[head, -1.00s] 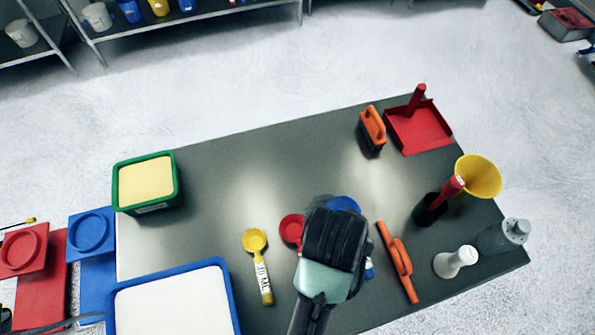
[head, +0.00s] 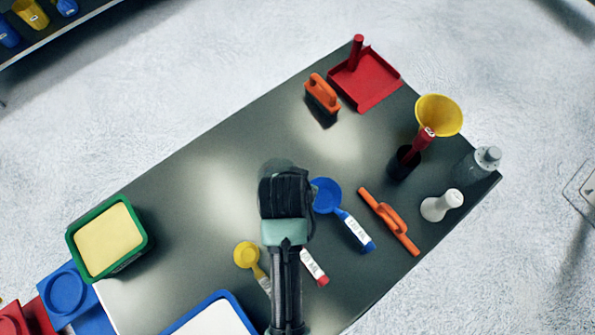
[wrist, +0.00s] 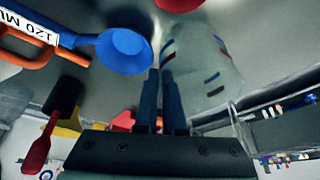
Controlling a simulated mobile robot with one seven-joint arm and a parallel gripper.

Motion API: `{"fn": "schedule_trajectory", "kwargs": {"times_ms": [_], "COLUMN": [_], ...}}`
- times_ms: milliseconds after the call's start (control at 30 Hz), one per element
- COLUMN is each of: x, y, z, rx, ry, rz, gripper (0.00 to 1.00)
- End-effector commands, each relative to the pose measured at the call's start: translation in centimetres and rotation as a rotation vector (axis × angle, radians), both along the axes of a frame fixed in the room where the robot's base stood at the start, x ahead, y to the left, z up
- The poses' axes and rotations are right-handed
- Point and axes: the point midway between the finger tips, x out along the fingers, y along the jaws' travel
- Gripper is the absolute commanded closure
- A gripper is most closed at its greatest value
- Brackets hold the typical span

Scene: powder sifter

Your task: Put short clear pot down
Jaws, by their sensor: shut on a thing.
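The short clear pot (wrist: 208,65) is a see-through vessel with dark and red marks on its wall. My gripper (wrist: 165,78) is shut on its wall in the wrist view. In the head view, my gripper (head: 284,178) is above the grey table, left of the blue scoop. It hides most of the pot, and only a faint clear rim (head: 277,164) shows past its far side. I cannot tell whether the pot touches the table.
The blue scoop (head: 326,194) lies close on the right, the yellow scoop (head: 246,254) nearer left. A red-ended handle (head: 318,273) shows below my gripper. The green tub (head: 142,212) stands at the left, an orange-handled brush (head: 322,98) farther back. The table's middle left is clear.

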Motion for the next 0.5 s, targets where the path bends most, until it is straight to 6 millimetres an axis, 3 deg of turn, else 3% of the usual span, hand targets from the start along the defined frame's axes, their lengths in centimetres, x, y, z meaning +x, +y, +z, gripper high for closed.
{"fn": "schedule_trajectory", "kwargs": {"times_ms": [200, 500], "x": [-0.1, 0.0], "y": [0.0, 0.0], "z": [-2.6, -2.9], "rx": [-0.001, 0.0], "ry": [0.001, 0.001], "rz": [0.0, 0.0], "gripper": [1.0, 1.0]}}
